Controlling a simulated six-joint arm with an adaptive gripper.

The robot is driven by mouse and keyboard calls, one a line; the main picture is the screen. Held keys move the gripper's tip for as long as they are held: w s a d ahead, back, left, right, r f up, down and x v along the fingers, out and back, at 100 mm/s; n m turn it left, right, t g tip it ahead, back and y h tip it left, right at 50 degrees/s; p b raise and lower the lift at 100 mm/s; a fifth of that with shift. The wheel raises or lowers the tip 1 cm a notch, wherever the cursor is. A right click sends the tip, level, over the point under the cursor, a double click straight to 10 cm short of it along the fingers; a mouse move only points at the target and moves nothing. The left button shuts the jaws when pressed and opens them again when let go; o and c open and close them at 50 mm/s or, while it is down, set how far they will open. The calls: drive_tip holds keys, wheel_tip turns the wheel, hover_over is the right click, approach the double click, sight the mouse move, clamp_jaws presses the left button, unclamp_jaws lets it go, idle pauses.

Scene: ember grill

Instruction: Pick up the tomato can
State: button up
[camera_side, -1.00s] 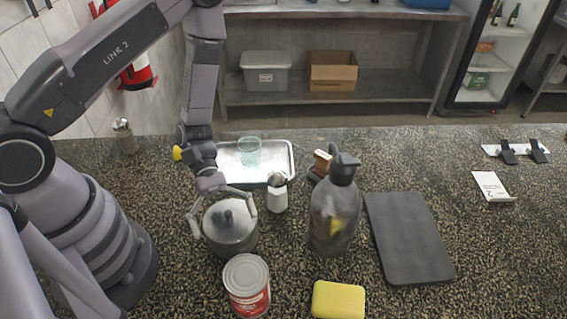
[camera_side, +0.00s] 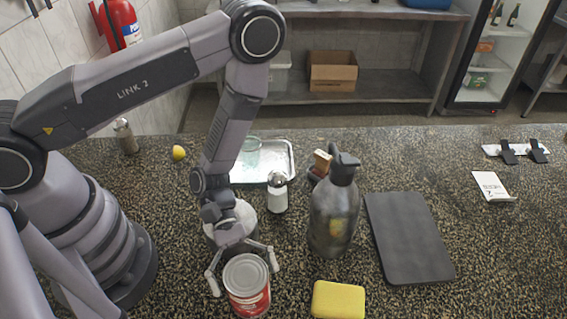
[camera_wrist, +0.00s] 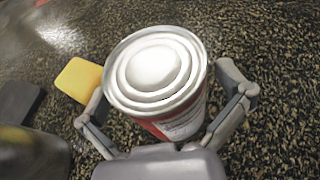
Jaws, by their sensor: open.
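The tomato can (camera_side: 248,286) stands upright on the speckled counter, with a silver lid and a red and white label. It fills the middle of the wrist view (camera_wrist: 158,75). My gripper (camera_side: 242,276) is open, with one finger at the left and one at the right of the can. In the wrist view the fingers (camera_wrist: 165,108) also spread to either side of the can, with gaps visible. Whether either finger touches it I cannot tell.
A yellow sponge (camera_side: 338,300) lies to the right. A dark bottle (camera_side: 333,215), a shaker (camera_side: 277,195) and a black board (camera_side: 408,238) stand or lie beyond. The right counter is mostly clear.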

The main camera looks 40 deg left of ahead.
drive_tip(key=c, duration=1.1)
drive_tip(key=shift+r, duration=0.15)
